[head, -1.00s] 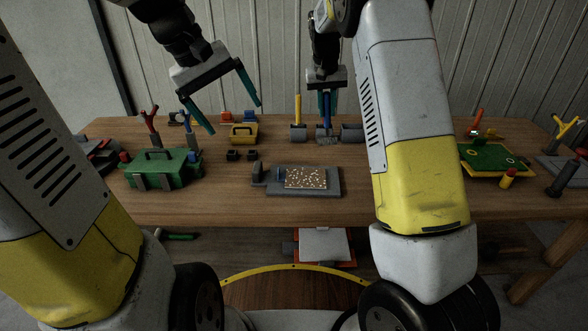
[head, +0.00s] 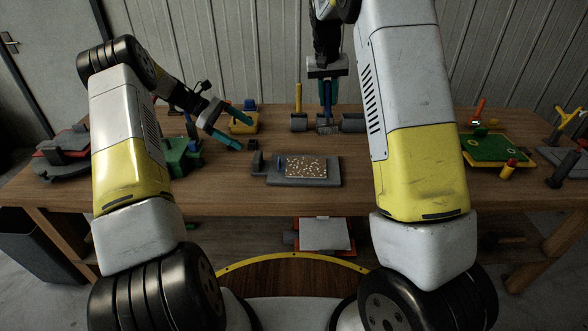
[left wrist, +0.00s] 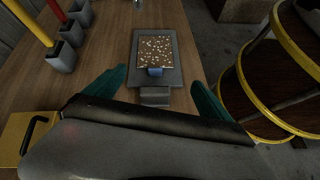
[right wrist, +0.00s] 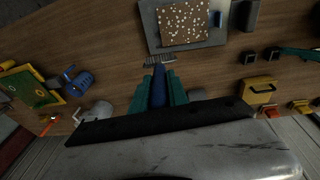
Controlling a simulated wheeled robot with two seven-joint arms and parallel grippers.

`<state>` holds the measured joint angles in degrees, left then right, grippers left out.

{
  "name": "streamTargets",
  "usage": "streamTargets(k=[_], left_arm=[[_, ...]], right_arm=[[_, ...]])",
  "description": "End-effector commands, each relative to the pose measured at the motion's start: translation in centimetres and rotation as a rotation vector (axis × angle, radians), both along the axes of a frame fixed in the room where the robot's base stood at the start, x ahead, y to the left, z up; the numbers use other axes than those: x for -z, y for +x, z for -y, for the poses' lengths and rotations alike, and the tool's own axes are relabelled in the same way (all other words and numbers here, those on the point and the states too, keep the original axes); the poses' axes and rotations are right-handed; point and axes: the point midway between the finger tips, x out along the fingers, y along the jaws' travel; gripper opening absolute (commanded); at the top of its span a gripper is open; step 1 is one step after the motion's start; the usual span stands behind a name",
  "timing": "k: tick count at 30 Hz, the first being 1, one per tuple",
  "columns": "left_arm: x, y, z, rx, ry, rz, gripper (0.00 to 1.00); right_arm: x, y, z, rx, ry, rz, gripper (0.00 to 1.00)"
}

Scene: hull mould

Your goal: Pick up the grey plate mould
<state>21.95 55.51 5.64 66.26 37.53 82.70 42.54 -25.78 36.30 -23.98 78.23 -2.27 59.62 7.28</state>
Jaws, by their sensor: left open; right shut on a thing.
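The grey plate mould (head: 330,180) lies flat on the wooden table, with a speckled tan panel (head: 306,166) on top and a small blue piece at its left edge. It also shows in the left wrist view (left wrist: 174,80) and partly in the right wrist view (right wrist: 150,30). My left gripper (head: 246,134) is open and empty, above the table to the left of the mould. In the left wrist view its fingers (left wrist: 158,78) point toward the mould's blue-piece end. My right gripper (right wrist: 160,88) is shut on a blue-handled brush (right wrist: 158,72), behind the mould.
A dark grey block (head: 256,162) is at the mould's left end. Grey holders (head: 298,122) stand behind it, one with a yellow handle. A green case (head: 176,160) and a yellow box (head: 243,124) are left; a green board (head: 490,148) is right. Table in front is clear.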

Motion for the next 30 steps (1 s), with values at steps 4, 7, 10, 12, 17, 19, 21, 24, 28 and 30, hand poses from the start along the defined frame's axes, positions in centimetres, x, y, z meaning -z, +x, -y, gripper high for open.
streamTargets(k=[4,7,10,12,17,19,21,24,28,30], left_arm=[[4.5,1.0,-1.1,-0.069,-0.094,-0.100,0.94],[6.5,1.3,-1.5,-0.101,-0.139,-0.145,0.94],[7.7,1.4,-1.8,-0.122,-0.169,-0.173,0.94],[8.3,1.5,-1.8,-0.130,-0.183,-0.185,0.94],[9.0,1.4,-0.7,-0.134,-0.192,-0.194,0.94],[9.2,1.3,0.0,-0.134,-0.191,-0.193,0.94],[9.4,1.2,0.8,-0.133,-0.191,-0.193,0.94],[9.7,0.9,2.2,-0.132,-0.190,-0.196,0.94],[10.3,0.6,4.1,-0.132,-0.189,-0.193,0.94],[10.6,0.6,4.7,-0.133,-0.189,-0.193,0.94]], right_arm=[[0.0,0.0,0.0,0.000,0.000,0.000,0.00],[0.0,0.0,0.0,0.000,0.000,0.000,0.00],[0.0,0.0,0.0,0.000,0.000,0.001,0.00],[0.0,0.0,0.0,0.000,0.000,0.001,0.00],[0.0,0.0,0.0,0.000,0.000,0.000,0.00],[0.0,0.0,0.0,0.000,0.000,0.000,0.00],[0.0,0.0,0.0,0.000,0.000,0.000,0.00],[0.0,0.0,0.0,0.000,0.000,0.001,0.00],[0.0,0.0,0.0,0.000,0.000,0.001,0.00],[0.0,0.0,0.0,0.000,0.000,0.001,0.00]])
